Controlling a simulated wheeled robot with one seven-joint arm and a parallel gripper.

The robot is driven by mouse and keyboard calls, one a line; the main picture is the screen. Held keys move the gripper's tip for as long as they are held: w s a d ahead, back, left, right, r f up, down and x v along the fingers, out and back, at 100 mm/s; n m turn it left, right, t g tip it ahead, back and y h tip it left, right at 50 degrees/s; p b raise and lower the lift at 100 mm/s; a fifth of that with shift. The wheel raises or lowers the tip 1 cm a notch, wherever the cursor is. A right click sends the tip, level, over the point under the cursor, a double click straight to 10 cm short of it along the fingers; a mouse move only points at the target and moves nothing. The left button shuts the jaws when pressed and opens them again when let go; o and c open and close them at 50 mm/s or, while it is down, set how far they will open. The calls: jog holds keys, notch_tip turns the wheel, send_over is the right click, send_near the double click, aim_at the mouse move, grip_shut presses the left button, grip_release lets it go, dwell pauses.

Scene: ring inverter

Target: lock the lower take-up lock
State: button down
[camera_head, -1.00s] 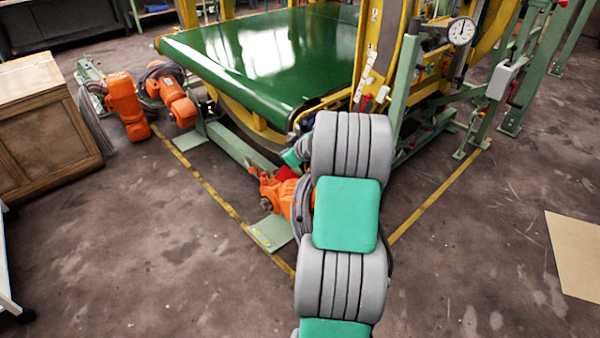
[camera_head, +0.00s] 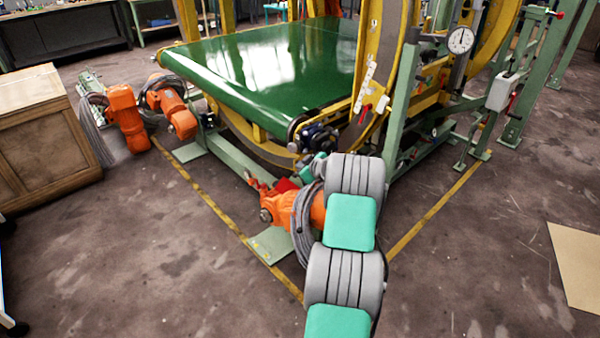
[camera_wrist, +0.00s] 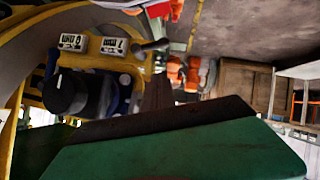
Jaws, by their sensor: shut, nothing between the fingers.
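In the wrist view a yellow block (camera_wrist: 104,57) bears two white labels that read upside down. A short dark lever with a rounded end (camera_wrist: 150,46) sits beside the labels; I take this as the take-up lock. A black round knob (camera_wrist: 65,93) and blue parts are next to it. In the head view a dark and blue unit (camera_head: 316,138) sits at the near corner of the green belt. My gripper's dark tip (camera_wrist: 158,92) appears shut and empty, below the lever in the wrist view and apart from it. In the head view my arm mostly hides the gripper.
The green belt (camera_head: 265,65) lies inside a yellow frame. A green post (camera_head: 402,95) and a dial gauge (camera_head: 461,40) stand to the right. An orange unit with cables (camera_head: 282,205) is close beside my arm. A wooden cabinet (camera_head: 45,135) stands left. The floor in front is open.

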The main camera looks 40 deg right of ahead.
notch_tip(320, 180, down, 5)
jog(key=w+d, duration=0.1)
jog(key=w, duration=0.2)
jog(key=shift+d, duration=0.4)
jog(key=shift+a+b, duration=0.15)
jog(key=shift+b, duration=0.25)
jog(key=shift+f+h+b, duration=0.2)
jog(key=shift+h+b, duration=0.1)
jog(key=shift+b, duration=0.1)
